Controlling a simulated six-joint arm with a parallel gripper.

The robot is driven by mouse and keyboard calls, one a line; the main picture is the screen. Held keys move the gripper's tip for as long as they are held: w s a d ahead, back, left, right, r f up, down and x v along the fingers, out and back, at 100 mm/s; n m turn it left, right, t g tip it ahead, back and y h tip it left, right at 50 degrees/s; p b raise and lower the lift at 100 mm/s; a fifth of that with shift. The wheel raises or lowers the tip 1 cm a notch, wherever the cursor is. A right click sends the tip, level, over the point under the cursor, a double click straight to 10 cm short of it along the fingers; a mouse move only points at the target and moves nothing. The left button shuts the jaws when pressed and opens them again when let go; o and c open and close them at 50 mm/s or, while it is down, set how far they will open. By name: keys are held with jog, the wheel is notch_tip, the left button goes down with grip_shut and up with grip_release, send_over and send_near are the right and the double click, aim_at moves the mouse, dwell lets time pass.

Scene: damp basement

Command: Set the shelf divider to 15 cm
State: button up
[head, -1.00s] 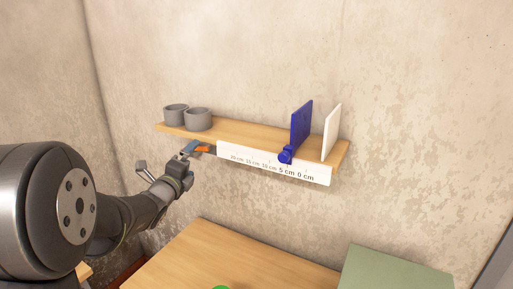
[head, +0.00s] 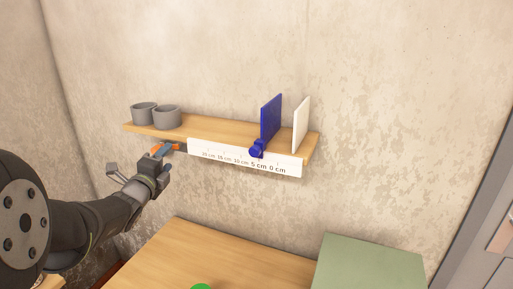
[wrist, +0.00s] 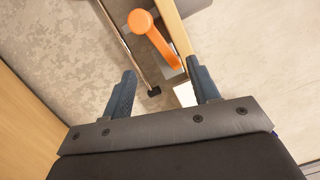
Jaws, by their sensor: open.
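The blue shelf divider (head: 271,118) stands upright on the wooden shelf (head: 215,127). Its round blue knob (head: 257,148) is at the front edge, just above the 5 cm mark of the white scale strip (head: 245,158). An orange lever (head: 175,147) is under the left part of the shelf; it also shows in the wrist view (wrist: 152,38). My gripper (head: 166,148) is at this lever, left of the scale. In the wrist view my gripper (wrist: 161,82) has its two blue fingers apart with nothing between them. The orange lever lies beyond the fingertips.
Two grey cups (head: 155,116) stand on the shelf's left end. A white upright plate (head: 301,124) stands right of the divider. Below are a wooden table (head: 220,255), a green box (head: 370,262) and a partly seen green round thing (head: 201,287).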

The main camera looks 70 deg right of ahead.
jog(key=s+a+r+n, duration=0.1)
jog(key=s+r+n, duration=0.1)
jog(key=s, duration=0.3)
jog(key=s+a+r+n+g, duration=0.1)
jog(key=s+a+r+n, duration=0.1)
jog(key=s, duration=0.3)
jog(key=s+a+r+n+g, duration=0.1)
jog(key=s+a+n, duration=0.1)
jog(key=s+n, duration=0.1)
jog(key=shift+s+a+r+n, duration=0.1)
jog(key=shift+s+r+n, duration=0.1)
jog(key=shift+s, duration=0.25)
jog(key=shift+s+a+r+n, duration=0.1)
jog(key=shift+s+r, duration=0.1)
jog(key=shift+s, duration=0.25)
jog(key=shift+c, duration=0.4)
jog(key=n+g, duration=0.2)
jog(key=n, duration=0.6)
send_near(253, 152)
jog(key=a, duration=0.6)
jog(key=shift+n, duration=0.3)
jog(key=d, duration=1.6)
jog(key=shift+d+r, duration=0.2)
jog(key=shift+d, duration=0.2)
grip_shut()
